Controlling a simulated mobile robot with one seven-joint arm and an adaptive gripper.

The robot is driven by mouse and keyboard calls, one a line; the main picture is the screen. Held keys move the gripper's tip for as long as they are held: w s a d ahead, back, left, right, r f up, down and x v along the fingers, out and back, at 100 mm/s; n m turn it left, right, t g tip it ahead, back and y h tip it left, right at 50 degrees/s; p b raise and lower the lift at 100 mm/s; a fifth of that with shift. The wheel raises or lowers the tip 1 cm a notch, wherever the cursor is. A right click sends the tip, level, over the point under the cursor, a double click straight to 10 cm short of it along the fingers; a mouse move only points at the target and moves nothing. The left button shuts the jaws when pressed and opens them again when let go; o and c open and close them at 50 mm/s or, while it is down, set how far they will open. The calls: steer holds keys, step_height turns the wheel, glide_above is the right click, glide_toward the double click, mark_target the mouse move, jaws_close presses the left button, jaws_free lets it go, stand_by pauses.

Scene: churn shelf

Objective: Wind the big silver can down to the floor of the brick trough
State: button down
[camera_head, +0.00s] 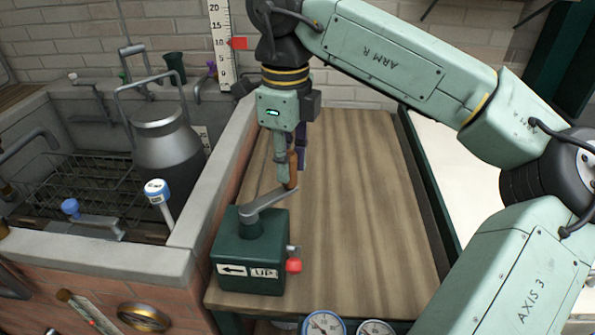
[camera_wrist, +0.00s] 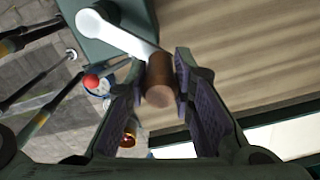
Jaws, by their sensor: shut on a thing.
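The big silver can (camera_head: 168,150) stands upright in the brick trough (camera_head: 150,258), its shoulder and upper body showing; its foot is hidden behind the trough's near wall. A tall bail handle rises over it. A dark green winch box (camera_head: 250,268) sits on the wooden bench at the trough's right, with a left arrow and "UP" on its front. Its grey crank arm (camera_head: 268,203) points up and right to a brown wooden grip (camera_head: 293,169). My gripper (camera_head: 290,165) is shut on this grip, which shows between the fingers in the wrist view (camera_wrist: 159,82).
A red-knobbed lever (camera_head: 293,265) sticks out from the winch box's right side. A scale with a red pointer (camera_head: 238,43) near 10 stands behind the trough. The bench (camera_head: 360,210) right of the winch is clear.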

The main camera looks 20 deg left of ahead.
steer(key=a+p, duration=0.1)
steer(key=a, duration=0.7)
steer(key=s+a+b, duration=0.1)
steer(key=s+a, duration=0.3)
steer(key=s, duration=0.6)
steer(key=s+d+b, duration=0.2)
steer(key=s+d, duration=0.3)
steer(key=w+d, duration=0.5)
steer(key=d, duration=0.6)
steer(key=c, duration=1.3)
jaws_free()
steer(key=shift+s, duration=0.1)
